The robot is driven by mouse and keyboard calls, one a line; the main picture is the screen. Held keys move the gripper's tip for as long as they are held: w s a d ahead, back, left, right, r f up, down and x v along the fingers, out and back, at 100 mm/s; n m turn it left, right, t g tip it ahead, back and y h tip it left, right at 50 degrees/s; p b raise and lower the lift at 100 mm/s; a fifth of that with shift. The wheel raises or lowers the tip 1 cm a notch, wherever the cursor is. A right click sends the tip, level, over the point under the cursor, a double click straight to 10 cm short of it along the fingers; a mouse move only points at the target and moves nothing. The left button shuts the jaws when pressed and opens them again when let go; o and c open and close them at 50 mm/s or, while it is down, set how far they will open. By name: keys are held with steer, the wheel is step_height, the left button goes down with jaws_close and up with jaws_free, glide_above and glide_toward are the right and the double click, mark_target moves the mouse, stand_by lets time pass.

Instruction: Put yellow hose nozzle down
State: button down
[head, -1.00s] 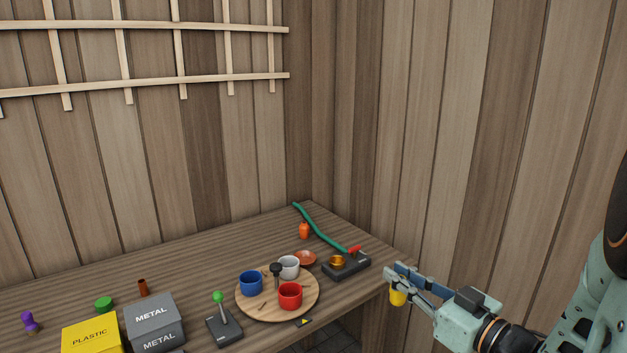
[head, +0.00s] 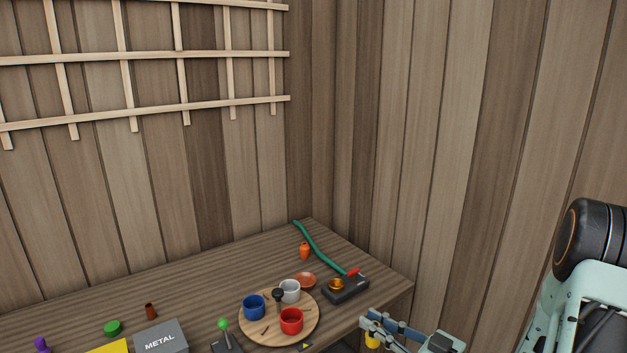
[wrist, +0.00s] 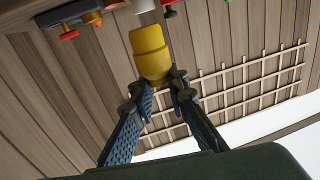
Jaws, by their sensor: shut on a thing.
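The yellow hose nozzle (wrist: 150,55) is held between the fingertips of my gripper (wrist: 160,90) in the wrist view. In the head view my gripper (head: 372,328) is at the lower right, just off the right front edge of the wooden workbench (head: 200,283). Only a small part of the yellow nozzle (head: 373,341) shows below the fingers there. My gripper is shut on it, and it hangs apart from the bench.
A round wooden board (head: 262,333) carries a blue cup (head: 254,307), a red cup (head: 291,321) and a white cup (head: 290,291). A dark block with a brass ring (head: 345,288) and a green hose (head: 318,248) lie behind. Bare bench lies at back left.

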step_height(320, 180, up, 9)
steer(key=m+t+h+p, duration=0.1)
steer(key=p, duration=0.4)
steer(key=m+t+h+p, duration=0.1)
steer(key=h+p, duration=0.1)
steer(key=p, duration=0.4)
steer(key=shift+s+d+r+m+p, duration=0.1)
steer(key=shift+s+r+m+p, duration=0.1)
steer(key=shift+m+p, duration=0.15)
steer(key=shift+s+d+r+m+t+h+p, duration=0.1)
steer(key=shift+r+m+t+h+p, duration=0.25)
steer(key=shift+r+t+h+p, duration=0.65)
steer(key=shift+d+f+g, duration=0.15)
steer(key=shift+f+g, duration=0.15)
steer(key=shift+g, duration=0.1)
